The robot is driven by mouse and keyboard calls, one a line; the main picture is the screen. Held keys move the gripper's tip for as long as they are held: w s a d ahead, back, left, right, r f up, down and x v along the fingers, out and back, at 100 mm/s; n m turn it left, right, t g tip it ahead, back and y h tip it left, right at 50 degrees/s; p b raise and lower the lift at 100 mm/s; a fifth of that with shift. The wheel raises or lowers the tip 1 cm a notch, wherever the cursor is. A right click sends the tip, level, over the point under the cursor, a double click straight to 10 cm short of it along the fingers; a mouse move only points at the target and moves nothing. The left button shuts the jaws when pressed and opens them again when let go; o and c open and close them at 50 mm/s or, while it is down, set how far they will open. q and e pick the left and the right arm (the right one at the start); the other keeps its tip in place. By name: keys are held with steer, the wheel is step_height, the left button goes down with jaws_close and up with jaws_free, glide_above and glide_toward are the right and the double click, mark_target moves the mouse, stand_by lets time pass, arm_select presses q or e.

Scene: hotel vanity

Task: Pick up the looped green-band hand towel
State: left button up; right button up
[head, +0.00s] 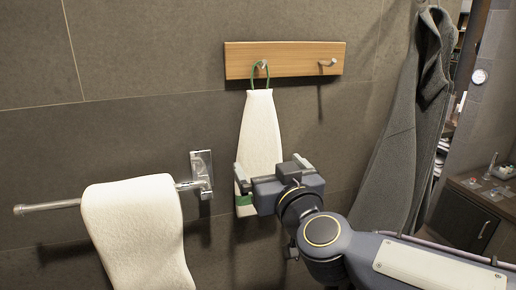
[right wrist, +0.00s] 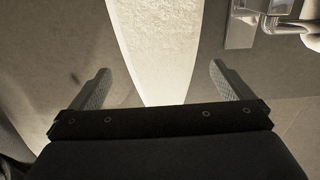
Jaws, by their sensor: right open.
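The looped green-band hand towel (head: 260,132) is white and hangs by a green loop from the left peg of a wooden rack. Its lower end shows a green band, partly hidden behind my gripper. My right gripper (head: 270,173) is at the towel's lower part, in front of it. In the right wrist view the towel (right wrist: 158,45) runs down between the two open fingers of my right gripper (right wrist: 160,85), with a gap on each side. My left gripper is not in view.
The wooden rack (head: 285,60) has a free right peg (head: 327,63). A chrome bar (head: 52,206) at the left carries another white towel (head: 140,235). A grey robe (head: 408,130) hangs at the right. A wooden vanity (head: 470,215) stands at the far right.

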mark_target(261, 155)
steer(key=shift+w+f, duration=0.1)
steer(key=shift+w, duration=0.45)
steer(key=x, duration=0.5)
steer(key=shift+w+a, duration=0.3)
steer(key=c, duration=0.7)
